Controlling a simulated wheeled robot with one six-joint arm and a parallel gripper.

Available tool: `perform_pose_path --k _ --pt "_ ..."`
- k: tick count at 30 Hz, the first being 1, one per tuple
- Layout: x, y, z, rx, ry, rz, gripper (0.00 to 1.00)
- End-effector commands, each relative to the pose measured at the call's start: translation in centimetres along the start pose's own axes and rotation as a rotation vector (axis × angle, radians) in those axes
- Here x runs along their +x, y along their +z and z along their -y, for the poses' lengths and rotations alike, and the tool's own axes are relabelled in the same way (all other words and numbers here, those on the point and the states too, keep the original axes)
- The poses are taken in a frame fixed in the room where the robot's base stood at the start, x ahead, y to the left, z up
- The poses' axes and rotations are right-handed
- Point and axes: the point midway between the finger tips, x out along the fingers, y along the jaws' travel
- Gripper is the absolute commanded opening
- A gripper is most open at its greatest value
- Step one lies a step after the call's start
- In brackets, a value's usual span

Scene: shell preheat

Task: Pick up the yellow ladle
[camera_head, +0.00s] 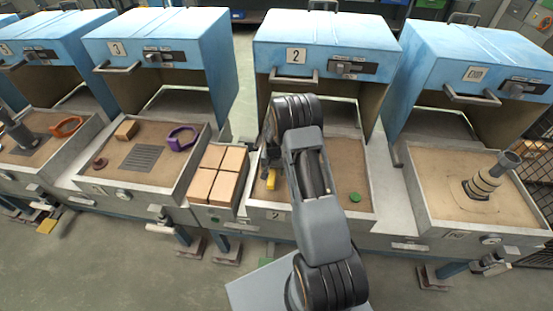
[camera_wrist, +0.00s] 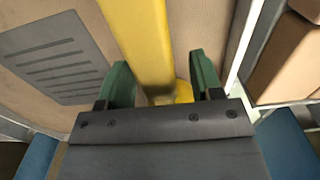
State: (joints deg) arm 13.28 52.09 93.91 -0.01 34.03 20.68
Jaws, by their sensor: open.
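The yellow ladle (camera_wrist: 140,40) shows large in the wrist view, with a long flat yellow part running up from between my jaws. A rounded yellow part (camera_wrist: 184,91) shows just beside it, near the right finger. My gripper (camera_wrist: 160,85) is open, with one green finger on each side of the yellow part. I cannot tell whether either finger touches it. In the head view, a small piece of the yellow ladle (camera_head: 271,179) shows at the left side of the tray under oven 2; my arm hides the rest and my gripper.
The tray under oven 2 (camera_head: 367,189) also holds a green disc (camera_head: 355,197). A slotted grey plate (camera_wrist: 52,62) lies left of the ladle. A box of brown blocks (camera_head: 218,172) stands left of the tray. Blue oven 2 (camera_head: 330,45) rises behind.

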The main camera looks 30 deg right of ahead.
Motion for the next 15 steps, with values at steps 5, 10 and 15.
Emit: perform_pose_path --k 5,10,15 --pt "1.4 0.0 0.0 0.0 0.001 0.0 0.6" --pt "1.6 0.0 0.0 0.0 0.0 -0.002 0.6" --pt "1.6 0.0 0.0 0.0 0.0 -0.001 0.53"
